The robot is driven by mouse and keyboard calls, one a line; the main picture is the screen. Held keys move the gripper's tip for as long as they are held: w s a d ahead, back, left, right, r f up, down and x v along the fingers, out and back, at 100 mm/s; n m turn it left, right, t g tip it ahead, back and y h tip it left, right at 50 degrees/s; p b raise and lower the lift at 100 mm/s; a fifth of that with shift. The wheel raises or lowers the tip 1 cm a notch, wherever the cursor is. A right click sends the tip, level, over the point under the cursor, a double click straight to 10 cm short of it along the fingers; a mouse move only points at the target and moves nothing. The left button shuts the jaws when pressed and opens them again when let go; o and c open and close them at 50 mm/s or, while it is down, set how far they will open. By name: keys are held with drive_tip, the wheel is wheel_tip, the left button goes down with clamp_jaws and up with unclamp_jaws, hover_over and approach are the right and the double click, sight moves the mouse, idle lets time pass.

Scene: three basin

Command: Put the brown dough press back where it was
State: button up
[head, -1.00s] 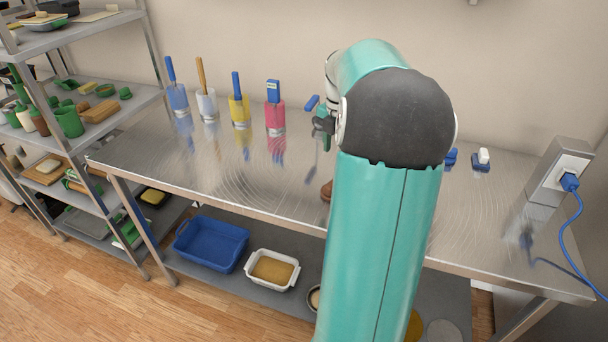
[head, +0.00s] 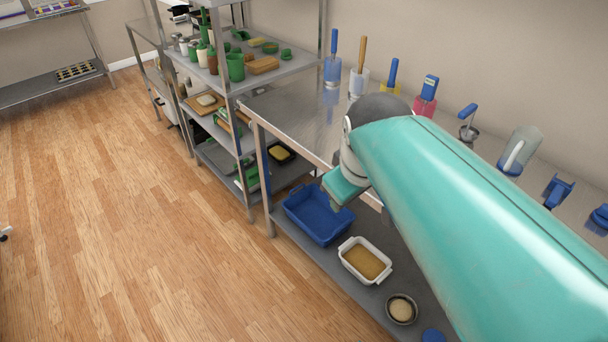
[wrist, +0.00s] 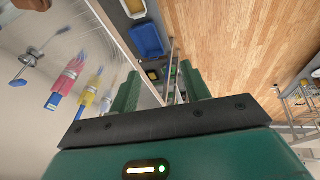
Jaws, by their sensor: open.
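I cannot make out the brown dough press in either current view; my arm hides much of the steel table (head: 300,118) in the head view. My gripper (wrist: 162,84) is open in the wrist view, with its two green fingers apart and nothing seen between them. In the head view my gripper (head: 336,194) is by the table's front edge, above the lower shelf, and its fingertips are hard to make out.
Along the table's back stand blue, white, yellow and pink containers with tools (head: 424,97). Below, a blue bin (head: 318,222) and a white dish (head: 366,262) sit on the lower shelf. A loaded shelf rack (head: 252,85) stands left. Open wooden floor (head: 150,220) lies in front.

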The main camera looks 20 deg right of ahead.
drive_tip(key=s+a+f+m+t+y, duration=0.1)
drive_tip(key=s+a+f+m, duration=0.1)
drive_tip(key=s+a+m, duration=0.1)
drive_tip(key=shift+s+a+m, duration=0.4)
drive_tip(key=shift+s+a, duration=0.3)
drive_tip(key=shift+a, duration=0.55)
